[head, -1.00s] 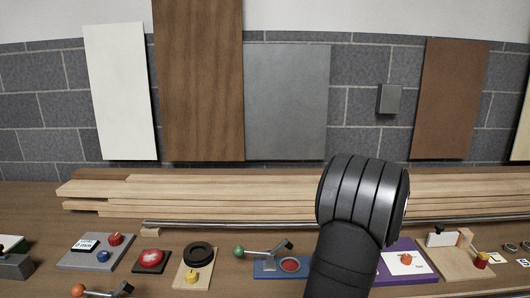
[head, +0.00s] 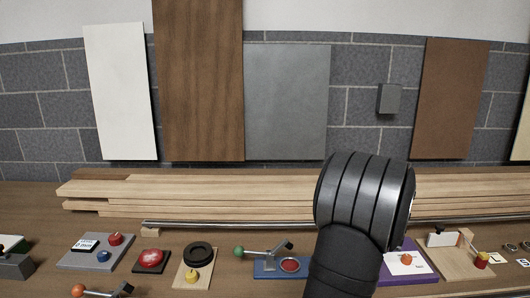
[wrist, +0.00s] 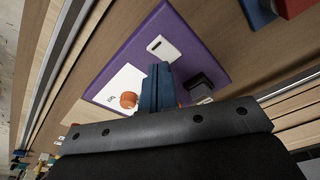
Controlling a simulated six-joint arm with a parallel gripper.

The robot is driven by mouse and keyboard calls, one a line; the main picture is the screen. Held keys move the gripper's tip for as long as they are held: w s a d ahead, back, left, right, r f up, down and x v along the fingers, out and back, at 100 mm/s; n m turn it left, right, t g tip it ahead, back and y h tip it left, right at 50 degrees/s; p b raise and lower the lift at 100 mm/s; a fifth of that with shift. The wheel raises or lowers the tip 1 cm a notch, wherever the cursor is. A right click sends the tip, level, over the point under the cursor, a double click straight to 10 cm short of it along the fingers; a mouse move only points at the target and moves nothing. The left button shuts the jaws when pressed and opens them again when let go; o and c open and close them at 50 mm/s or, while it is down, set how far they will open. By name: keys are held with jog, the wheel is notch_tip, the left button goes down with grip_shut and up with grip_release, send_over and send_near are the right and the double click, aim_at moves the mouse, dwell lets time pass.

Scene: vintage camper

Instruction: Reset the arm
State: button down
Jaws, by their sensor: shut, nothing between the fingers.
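My gripper (wrist: 158,72) shows in the wrist view as narrow blue fingers closed together, with nothing between them. It is above a purple board (wrist: 190,45), which carries a white card, an orange knob (wrist: 128,100), a white piece and a black block (wrist: 200,84). I cannot tell the height of the fingers above the board. In the head view my black arm stands in front of the bench and hides part of the purple board (head: 421,267). The gripper itself does not show there.
The bench has a board with a red and a blue knob (head: 103,256), a red button (head: 151,258), a black ring (head: 199,251) and a green-knobbed lever (head: 239,252). A wooden fixture (head: 455,262) stands right. Planks (head: 220,190) and a metal rod (head: 230,224) lie behind.

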jog(key=shift+f, duration=1.75)
